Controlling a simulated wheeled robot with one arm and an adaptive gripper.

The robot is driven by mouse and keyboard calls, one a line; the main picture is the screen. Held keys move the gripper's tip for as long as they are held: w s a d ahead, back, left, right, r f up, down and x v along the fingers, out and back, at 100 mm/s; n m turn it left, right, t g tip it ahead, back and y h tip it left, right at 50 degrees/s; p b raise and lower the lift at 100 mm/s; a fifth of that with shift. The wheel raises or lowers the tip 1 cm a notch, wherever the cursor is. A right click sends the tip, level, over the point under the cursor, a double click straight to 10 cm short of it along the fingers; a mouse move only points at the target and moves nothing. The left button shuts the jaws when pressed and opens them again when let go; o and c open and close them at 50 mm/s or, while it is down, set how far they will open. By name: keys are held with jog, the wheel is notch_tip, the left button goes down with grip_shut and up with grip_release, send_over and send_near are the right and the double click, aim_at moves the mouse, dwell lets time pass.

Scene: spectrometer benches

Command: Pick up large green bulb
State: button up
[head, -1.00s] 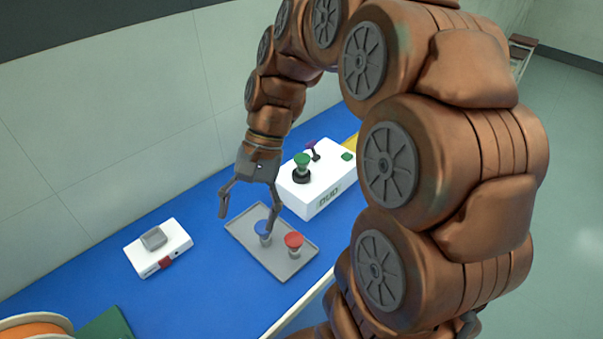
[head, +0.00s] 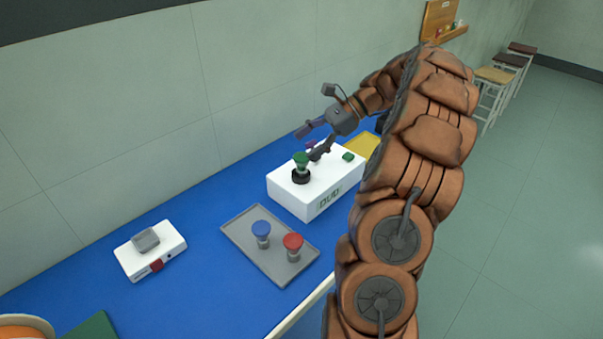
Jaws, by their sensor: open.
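The large green bulb (head: 301,160) stands upright in a black round socket (head: 300,177) on top of the white box instrument (head: 318,195).
A grey tray (head: 242,230) holds a blue bulb (head: 262,232) and a red bulb (head: 292,246). A small white device (head: 150,254) sits at left. A yellow pad (head: 362,143) lies behind the box. Blue bench (head: 205,285) is clear in front; the wall stands behind.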

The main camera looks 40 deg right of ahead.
aim_at(302, 156)
jog(key=shift+w+d+f+m+t, duration=0.1)
jog(key=shift+d+f+m+t, duration=0.4)
jog(key=shift+d+f, duration=0.45)
jog(key=shift+w+d+f+m+t, duration=0.1)
jog(key=shift+d+f+m+t, duration=0.2)
jog(key=shift+d+f+m, duration=0.55)
jog(key=shift+r+n+p+x, duration=0.15)
jog(key=shift+p+x, duration=0.25)
jog(key=shift+x, duration=0.45)
jog(key=shift+r+n+p+x, duration=0.15)
jog(key=shift+p+x, duration=0.2)
jog(key=shift+x, duration=1.25)
jog(key=shift+c, duration=0.4)
jog(key=c, duration=1.3)
jog(key=shift+r, duration=0.1)
